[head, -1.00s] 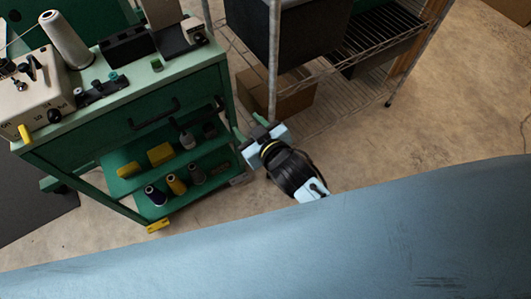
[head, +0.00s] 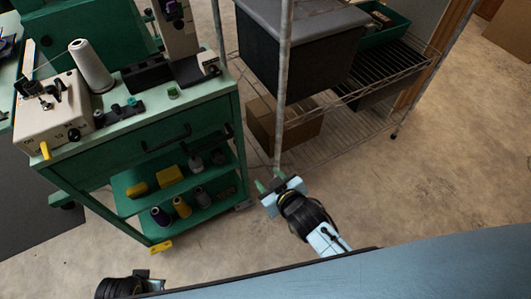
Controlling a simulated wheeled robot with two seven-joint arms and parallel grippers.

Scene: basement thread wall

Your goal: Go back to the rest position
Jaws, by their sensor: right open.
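My right gripper (head: 270,185) shows near the middle of the head view, with its two green fingertips apart and nothing between them. It is over the floor, between the green cart (head: 150,190) and the wire shelf rack (head: 345,125), and I see it touching neither. A dark part of my left arm shows at the bottom left edge, but its gripper fingers are not visible.
The cart carries a beige winder box (head: 52,115) and a white thread cone (head: 92,66); several spools stand on its lower shelves. The rack holds a dark bin (head: 300,50) and a cardboard box (head: 285,122). Concrete floor (head: 450,165) is clear at right.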

